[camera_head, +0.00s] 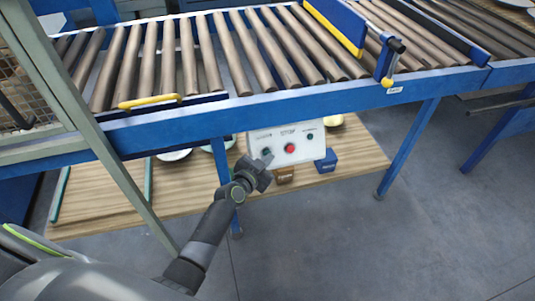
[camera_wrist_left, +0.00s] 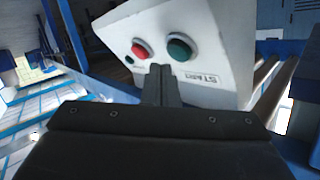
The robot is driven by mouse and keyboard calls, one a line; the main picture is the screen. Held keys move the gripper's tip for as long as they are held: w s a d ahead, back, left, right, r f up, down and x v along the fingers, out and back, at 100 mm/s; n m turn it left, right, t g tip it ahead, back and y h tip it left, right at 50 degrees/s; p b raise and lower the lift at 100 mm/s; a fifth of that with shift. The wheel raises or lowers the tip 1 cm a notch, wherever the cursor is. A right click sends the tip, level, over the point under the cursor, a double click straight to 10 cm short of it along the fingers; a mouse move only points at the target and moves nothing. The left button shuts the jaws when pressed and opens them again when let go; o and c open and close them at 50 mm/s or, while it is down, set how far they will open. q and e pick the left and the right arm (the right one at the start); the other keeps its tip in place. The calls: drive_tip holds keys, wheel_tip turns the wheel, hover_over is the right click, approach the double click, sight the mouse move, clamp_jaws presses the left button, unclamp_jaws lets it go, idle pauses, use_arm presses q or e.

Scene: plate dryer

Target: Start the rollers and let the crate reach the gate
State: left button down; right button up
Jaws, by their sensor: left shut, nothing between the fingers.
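A white control box (camera_head: 290,140) hangs under the front rail of the roller conveyor (camera_head: 215,55). My left gripper (camera_head: 264,163) is shut and empty at the box's left green button (camera_head: 267,153). In the left wrist view the closed fingers (camera_wrist_left: 160,75) point at the box, just beside the green button (camera_wrist_left: 180,49) labelled START; contact cannot be told. The red button (camera_wrist_left: 142,49) is left of them. A blue and yellow bar (camera_head: 335,25) crosses the rollers, probably the gate. I see no crate. My right gripper is not in view.
A yellow handle (camera_head: 150,101) lies along the conveyor's front edge. A mesh guard with a green-grey post (camera_head: 85,120) stands at the left. Below is a wooden shelf (camera_head: 180,190) with plates and small boxes, including a blue one (camera_head: 326,162). The floor at right is clear.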

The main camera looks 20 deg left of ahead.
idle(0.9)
use_arm(q)
drive_tip(key=shift+w+a+f+b, duration=0.2)
drive_tip(key=shift+w+b, duration=0.15)
drive_tip(key=shift+b, duration=0.1)
